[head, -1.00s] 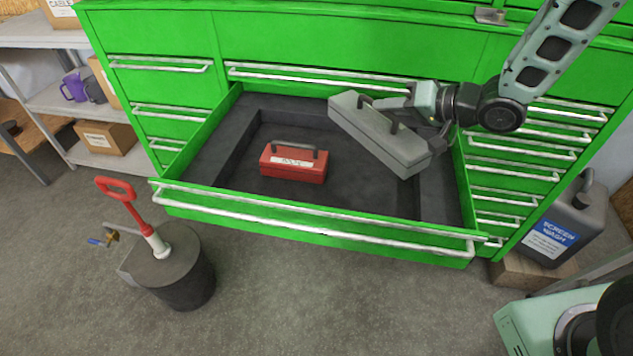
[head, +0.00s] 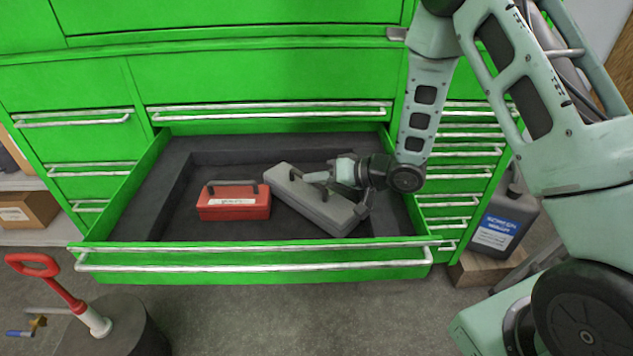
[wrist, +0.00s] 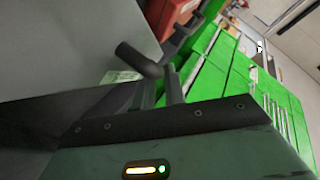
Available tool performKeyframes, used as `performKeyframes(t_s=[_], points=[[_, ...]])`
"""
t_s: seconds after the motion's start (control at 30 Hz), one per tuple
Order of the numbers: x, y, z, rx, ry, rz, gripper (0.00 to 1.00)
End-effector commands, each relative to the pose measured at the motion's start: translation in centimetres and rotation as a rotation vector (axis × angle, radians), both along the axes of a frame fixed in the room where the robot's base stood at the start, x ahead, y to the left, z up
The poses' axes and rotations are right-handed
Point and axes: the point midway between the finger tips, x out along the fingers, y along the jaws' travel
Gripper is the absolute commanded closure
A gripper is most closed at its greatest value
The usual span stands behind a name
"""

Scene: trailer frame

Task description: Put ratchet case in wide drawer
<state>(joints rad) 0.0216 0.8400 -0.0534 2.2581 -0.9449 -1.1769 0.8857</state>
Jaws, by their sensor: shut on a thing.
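The grey ratchet case (head: 322,211) is a long box with a dark handle at each end of its top. It sits at a slant inside the open wide drawer (head: 262,257), to the right of a red case; whether it touches the drawer floor I cannot tell. My gripper (head: 325,177) is shut on a handle of the grey case, coming in from the right. In the wrist view the grey case (wrist: 65,45) fills the upper left, with a dark handle (wrist: 140,60) near the jaws.
A red case (head: 233,202) with a white label lies in the drawer, close to the grey case's left. The drawer's left part is free. A dark drum (head: 125,330) with a red-handled pump stands front left. A screen wash canister (head: 497,225) stands at right.

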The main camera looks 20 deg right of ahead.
Motion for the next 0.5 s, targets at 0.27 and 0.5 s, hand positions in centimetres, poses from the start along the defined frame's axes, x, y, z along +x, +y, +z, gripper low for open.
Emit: performKeyframes(t_s=[0.27, 0.5], points=[[0.05, 0.02, -0.72, 0.001, -0.005, 0.0, 1.0], [0.0, -0.01, -1.07, 0.0, -0.001, 0.0, 0.8]])
